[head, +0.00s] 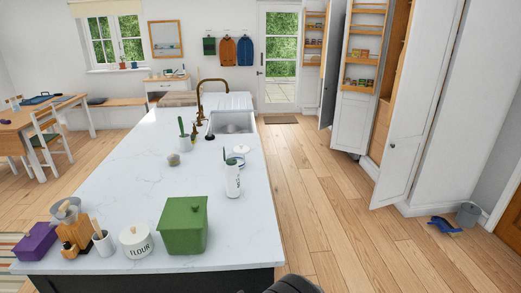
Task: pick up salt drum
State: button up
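I cannot pick out a salt drum for certain in the head view. Small packets and tins stand on the door racks of the open tall cupboard, on the lower shelf (359,84) and on the shelf above it (360,54). They are too small to read. More small items stand on a farther door rack (313,43). My gripper's fingers are not in view. Only a dark rounded part, likely of my arm, shows at the bottom edge.
An open cupboard door (419,100) stands at right. Clear wooden floor (318,190) lies between. A grey bucket (468,214) stands at far right.

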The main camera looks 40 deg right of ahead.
aim_at(232, 170)
jog(key=i+j+z, duration=0.15)
jog(key=j+z, duration=0.7)
jog(key=j, duration=0.15)
jog(key=j+z, duration=0.4)
jog(key=k+j+z, duration=0.1)
jog(key=j+z, duration=0.3)
jog(key=j, duration=0.25)
jog(key=i+l+u, duration=0.2)
jog(key=l+u, duration=0.15)
jog(key=i+l+u, duration=0.15)
jog(key=l+u, duration=0.15)
jog(key=l, duration=0.3)
jog(key=i+l+u, duration=0.1)
jog(key=l+u, duration=0.25)
jog(key=l, duration=0.15)
jog(key=l+u, duration=0.35)
jog(key=l, duration=0.2)
jog(key=i+j, duration=0.25)
jog(key=i, duration=0.2)
